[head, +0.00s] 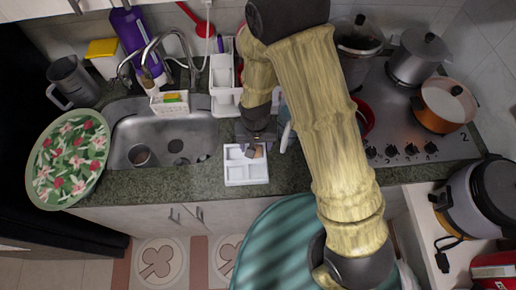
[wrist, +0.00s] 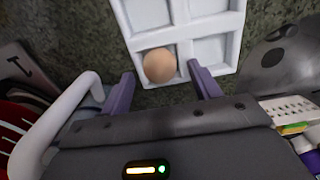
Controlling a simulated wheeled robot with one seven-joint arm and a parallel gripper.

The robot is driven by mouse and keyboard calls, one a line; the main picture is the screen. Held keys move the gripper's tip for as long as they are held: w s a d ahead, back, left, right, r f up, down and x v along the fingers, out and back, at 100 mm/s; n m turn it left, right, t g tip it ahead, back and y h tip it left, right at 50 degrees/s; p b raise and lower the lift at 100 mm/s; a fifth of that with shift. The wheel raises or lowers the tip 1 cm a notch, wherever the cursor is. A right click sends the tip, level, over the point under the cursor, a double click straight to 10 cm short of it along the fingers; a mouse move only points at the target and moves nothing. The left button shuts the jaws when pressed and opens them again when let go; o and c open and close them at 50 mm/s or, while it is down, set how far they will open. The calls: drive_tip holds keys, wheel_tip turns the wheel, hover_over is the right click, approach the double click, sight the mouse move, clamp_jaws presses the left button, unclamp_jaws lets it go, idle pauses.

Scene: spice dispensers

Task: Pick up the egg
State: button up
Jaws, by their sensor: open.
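The egg (wrist: 160,65) is round and light brown. It sits in one compartment of the white divided tray (wrist: 237,32), at the near left corner in the wrist view. In the head view the egg (head: 259,152) is a small tan patch partly hidden by my gripper, and the tray (head: 246,181) stands on the counter right of the sink. My gripper (wrist: 160,88) is open, with one purple-grey finger on each side of the egg's line. The fingertips appear short of the egg, and no contact shows. In the head view my gripper (head: 252,146) is over the tray's far right part.
A white spice rack (head: 222,85) stands behind the tray. A white handle (wrist: 60,115) lies close to the left finger in the wrist view. The sink (head: 170,135) is to the left, and the stove with pots (head: 415,58) is to the right.

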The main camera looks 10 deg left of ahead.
sight(256, 147)
drive_tip(key=shift+d, duration=0.15)
drive_tip(key=shift+s+a, duration=0.3)
drive_tip(key=shift+s, duration=0.05)
drive_tip(key=c, duration=1.1)
drive_tip(key=shift+o, duration=0.2)
drive_tip(key=shift+d+r, duration=0.1)
drive_tip(key=shift+w+r, duration=0.15)
drive_tip(key=shift+r, duration=0.4)
wheel_tip(256, 147, up, 8)
drive_tip(key=shift+w+d+r+b, duration=0.1)
drive_tip(key=shift+d+r+b, duration=0.1)
drive_tip(key=shift+b, duration=0.65)
drive_tip(key=shift+s+a+r, duration=0.2)
drive_tip(key=shift+s+a, duration=0.05)
drive_tip(key=shift+a, duration=0.05)
drive_tip(key=shift+w+d, duration=0.1)
drive_tip(key=shift+d, duration=0.05)
